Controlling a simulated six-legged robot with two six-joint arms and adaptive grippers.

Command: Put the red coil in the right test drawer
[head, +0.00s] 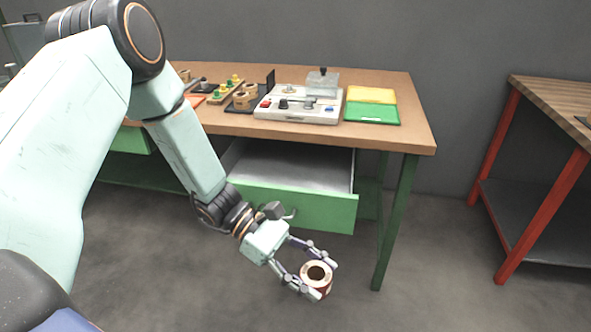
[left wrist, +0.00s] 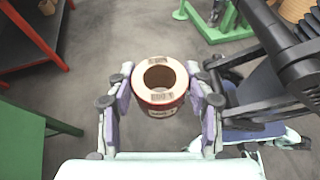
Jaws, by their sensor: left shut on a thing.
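The red coil (head: 316,279) is a short spool with a pale top ring, a round hole and a dark red side. My left gripper (head: 307,266) is shut on it and holds it in the air, right of and in front of the open drawer. In the left wrist view the coil (left wrist: 160,86) sits upright between the two fingers of the gripper (left wrist: 161,108). The right test drawer (head: 300,203) has a green front, is pulled out under the workbench and looks empty in its visible part. My left forearm hides its left side. My right gripper is not seen.
The wooden workbench (head: 400,140) carries a test device (head: 297,106), yellow and green trays (head: 371,112) and several small coils. Another drawer (head: 130,140) is at the left. A red-legged table (head: 545,215) stands at the right. Open floor lies between the tables.

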